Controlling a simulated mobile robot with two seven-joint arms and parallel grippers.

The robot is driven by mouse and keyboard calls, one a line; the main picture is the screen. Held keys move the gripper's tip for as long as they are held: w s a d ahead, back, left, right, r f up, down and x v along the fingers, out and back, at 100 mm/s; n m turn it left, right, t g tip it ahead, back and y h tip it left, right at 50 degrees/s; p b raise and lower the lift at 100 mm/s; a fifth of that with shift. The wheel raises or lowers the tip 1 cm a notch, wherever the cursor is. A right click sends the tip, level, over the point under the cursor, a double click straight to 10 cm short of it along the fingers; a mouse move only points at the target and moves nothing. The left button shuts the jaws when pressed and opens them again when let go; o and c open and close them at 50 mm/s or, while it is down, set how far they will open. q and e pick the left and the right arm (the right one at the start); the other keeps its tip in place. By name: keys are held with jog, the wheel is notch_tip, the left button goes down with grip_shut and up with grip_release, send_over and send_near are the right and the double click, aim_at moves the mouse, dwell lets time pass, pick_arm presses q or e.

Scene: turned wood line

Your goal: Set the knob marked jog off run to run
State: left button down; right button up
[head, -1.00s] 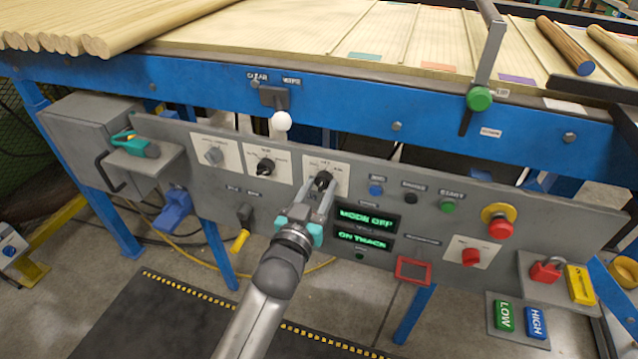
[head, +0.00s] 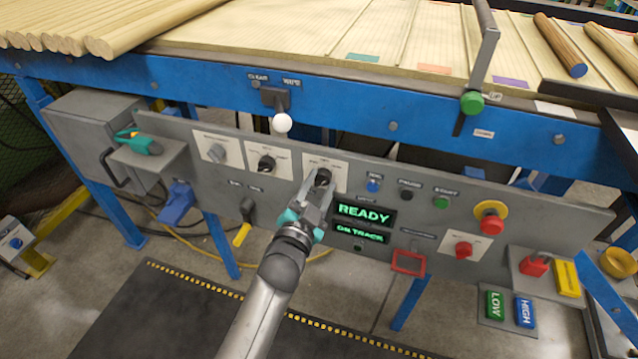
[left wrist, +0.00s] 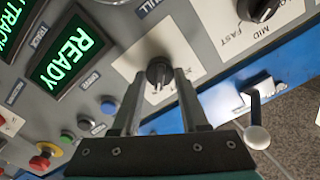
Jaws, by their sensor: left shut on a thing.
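The jog off run knob (head: 323,176) is a black rotary knob on a white plate (head: 340,178) in the middle of the grey panel. In the left wrist view the knob (left wrist: 159,72) sits between the fingertips. My left gripper (head: 321,182) is shut on it; the gripper (left wrist: 156,80) also shows in the left wrist view. The plate's lettering is too small or covered to read. The upper green display (head: 364,214) reads READY, and the lower display (head: 360,235) reads ON TRACK. My right gripper is not in view.
Left of the knob are a black selector (head: 266,162) and a grey knob (head: 217,152). To the right are blue, black and green buttons and a red emergency stop (head: 491,222). A white-balled lever (head: 282,123) hangs just above the panel.

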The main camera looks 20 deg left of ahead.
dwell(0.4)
pick_arm(q)
jog(key=shift+c, duration=2.1)
grip_release()
jog(key=shift+s, duration=0.55)
jog(key=s+p, duration=0.3)
jog(key=s, duration=1.1)
jog(key=shift+a+p, duration=0.25)
jog(key=shift+p, duration=0.05)
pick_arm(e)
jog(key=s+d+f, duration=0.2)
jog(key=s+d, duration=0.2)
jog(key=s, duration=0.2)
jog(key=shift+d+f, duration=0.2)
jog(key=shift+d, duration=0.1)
pick_arm(q)
jog(key=shift+f, duration=0.1)
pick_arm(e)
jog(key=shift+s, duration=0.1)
